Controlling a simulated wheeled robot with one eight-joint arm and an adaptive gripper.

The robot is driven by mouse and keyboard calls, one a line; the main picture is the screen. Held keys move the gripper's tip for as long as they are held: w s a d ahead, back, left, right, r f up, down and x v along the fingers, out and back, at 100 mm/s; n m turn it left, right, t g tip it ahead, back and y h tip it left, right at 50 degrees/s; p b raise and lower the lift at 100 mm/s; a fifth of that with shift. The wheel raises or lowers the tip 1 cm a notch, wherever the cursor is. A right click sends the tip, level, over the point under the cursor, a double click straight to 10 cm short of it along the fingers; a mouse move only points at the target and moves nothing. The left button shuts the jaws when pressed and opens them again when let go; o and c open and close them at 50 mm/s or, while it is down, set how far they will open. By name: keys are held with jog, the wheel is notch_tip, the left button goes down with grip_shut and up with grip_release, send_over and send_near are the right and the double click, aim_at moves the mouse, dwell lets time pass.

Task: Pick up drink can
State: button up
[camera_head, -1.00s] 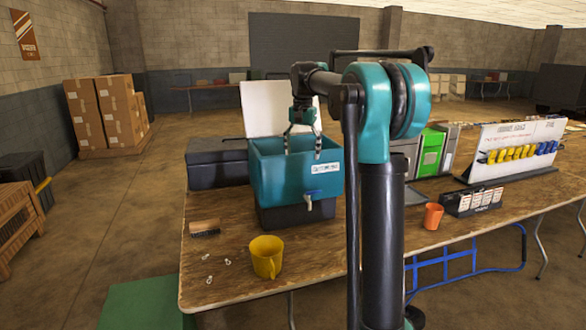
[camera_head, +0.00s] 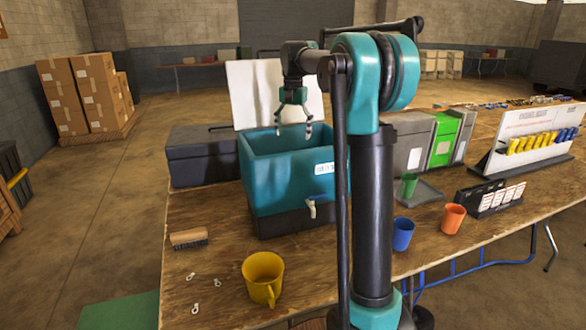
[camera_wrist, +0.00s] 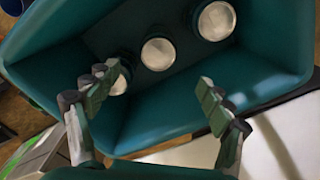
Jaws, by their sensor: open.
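In the wrist view, several drink cans with silver round tops stand in a row inside the teal cooler. One can (camera_wrist: 216,21) is at the upper right, another can (camera_wrist: 158,54) is in the middle, and a third (camera_wrist: 118,84) is partly hidden by the left finger. My gripper (camera_wrist: 155,95) is open and empty, its fingers spread above the cans. In the head view, my gripper (camera_head: 293,131) hangs over the open top of the teal cooler (camera_head: 285,185). The cooler walls hide the cans there.
The cooler's white lid (camera_head: 262,95) stands open behind it. A dark box (camera_head: 203,157) is left of the cooler.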

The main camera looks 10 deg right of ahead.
notch_tip(320, 180, down, 9)
jog(key=shift+f, duration=0.15)
jog(key=shift+s+f, duration=0.15)
jog(key=shift+f, duration=1.35)
jog(key=shift+s+f, duration=0.1)
jog(key=shift+f, duration=1.35)
jog(key=c, duration=1.6)
